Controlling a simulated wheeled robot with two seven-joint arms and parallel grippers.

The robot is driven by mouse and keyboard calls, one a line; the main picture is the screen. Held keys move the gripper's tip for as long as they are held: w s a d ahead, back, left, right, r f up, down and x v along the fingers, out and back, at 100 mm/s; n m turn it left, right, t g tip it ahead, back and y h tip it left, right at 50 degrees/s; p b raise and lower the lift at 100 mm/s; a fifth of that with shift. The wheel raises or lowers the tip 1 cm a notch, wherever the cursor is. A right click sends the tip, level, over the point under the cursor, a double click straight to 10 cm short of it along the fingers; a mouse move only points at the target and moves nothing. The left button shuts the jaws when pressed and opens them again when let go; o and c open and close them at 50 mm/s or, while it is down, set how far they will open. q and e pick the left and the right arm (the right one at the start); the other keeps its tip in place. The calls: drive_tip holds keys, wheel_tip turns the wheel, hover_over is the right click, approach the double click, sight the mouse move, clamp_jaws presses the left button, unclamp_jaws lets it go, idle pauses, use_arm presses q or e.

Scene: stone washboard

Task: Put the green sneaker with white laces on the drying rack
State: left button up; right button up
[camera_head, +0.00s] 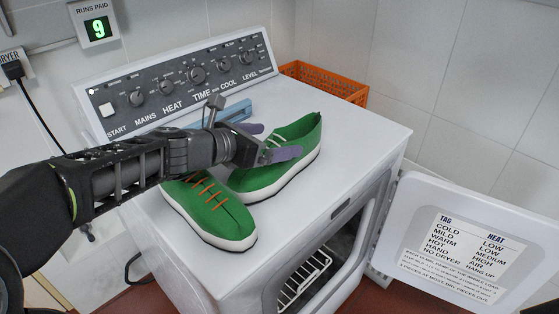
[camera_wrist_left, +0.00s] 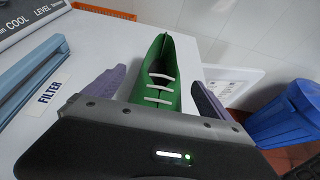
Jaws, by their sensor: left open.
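The green sneaker with white laces (camera_head: 300,140) lies on top of the white dryer, partly hidden behind my left gripper (camera_head: 270,142). In the left wrist view the sneaker (camera_wrist_left: 158,80) lies between the open purple fingers of the left gripper (camera_wrist_left: 158,95), its white laces facing up. Whether the fingers touch it I cannot tell. A second green sneaker with orange laces (camera_head: 212,208) lies nearer the front left of the dryer top. The drying rack (camera_head: 305,278) is a white wire rack inside the open dryer. My right gripper is not in view.
The dryer door (camera_head: 455,235) hangs open to the right. An orange crate (camera_head: 325,82) stands behind the dryer. A blue filter piece (camera_wrist_left: 32,75) lies on the dryer top. A blue bin (camera_wrist_left: 285,115) stands on the floor. The right part of the dryer top is clear.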

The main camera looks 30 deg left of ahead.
use_arm(q)
drive_tip(key=x, duration=0.5)
drive_tip(key=shift+b, duration=0.4)
drive_tip(key=shift+s, duration=0.1)
drive_tip(key=shift+c, duration=0.2)
clamp_jaws()
idle(0.6)
